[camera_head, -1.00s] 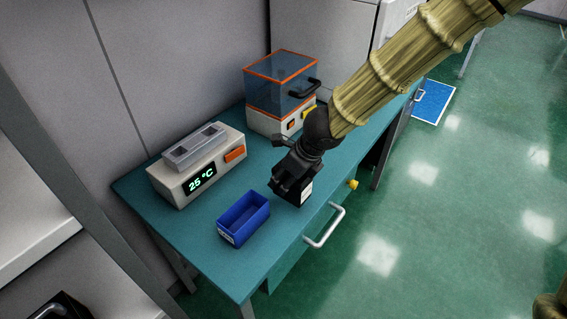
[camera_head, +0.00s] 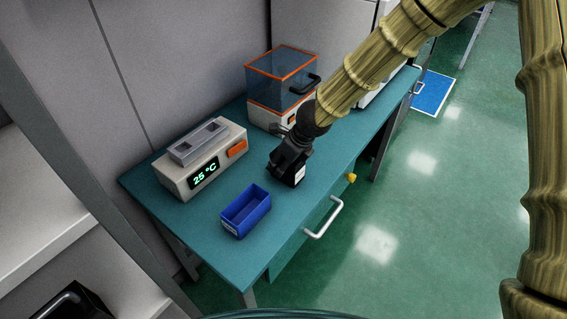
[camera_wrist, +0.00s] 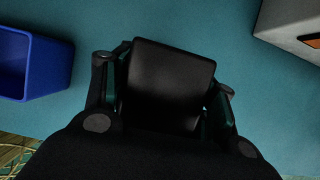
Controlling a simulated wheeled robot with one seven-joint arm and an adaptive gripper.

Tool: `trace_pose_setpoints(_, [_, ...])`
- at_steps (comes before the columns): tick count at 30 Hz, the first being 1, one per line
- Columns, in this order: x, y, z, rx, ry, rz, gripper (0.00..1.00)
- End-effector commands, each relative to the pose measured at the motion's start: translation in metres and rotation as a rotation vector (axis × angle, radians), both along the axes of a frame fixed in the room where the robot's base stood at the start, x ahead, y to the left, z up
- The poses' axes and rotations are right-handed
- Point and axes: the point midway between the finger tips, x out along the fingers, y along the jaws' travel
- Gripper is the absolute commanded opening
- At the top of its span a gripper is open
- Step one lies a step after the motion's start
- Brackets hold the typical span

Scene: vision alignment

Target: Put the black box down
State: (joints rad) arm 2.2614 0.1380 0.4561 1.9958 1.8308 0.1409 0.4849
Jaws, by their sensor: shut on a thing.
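The black box (camera_wrist: 168,85) is between the two fingers of my gripper (camera_wrist: 163,95) in the wrist view, with the teal table top behind it. In the head view my gripper (camera_head: 288,168) points down at the table, to the right of the blue bin. The black box (camera_head: 299,176) shows there as a dark shape with a white label, partly hidden by the gripper. My gripper is shut on it. I cannot tell whether the box's underside touches the table.
The teal table (camera_head: 180,220) has an open blue bin (camera_head: 246,211), a heater reading 25 °C (camera_head: 203,160) and a clear-lidded machine with orange edges (camera_head: 281,85). The blue bin (camera_wrist: 35,62) is left of the box in the wrist view. Bare table lies around the gripper.

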Motion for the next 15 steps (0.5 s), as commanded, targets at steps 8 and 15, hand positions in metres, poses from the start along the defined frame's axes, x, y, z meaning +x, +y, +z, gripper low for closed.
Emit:
trace_pose_setpoints(8, [0.0004, -0.0004, -0.0079, -0.001, -0.001, 0.0, 0.29])
trace_pose_setpoints(15, [0.0003, -0.0004, -0.0089, 0.0, -0.001, 0.0, 0.29])
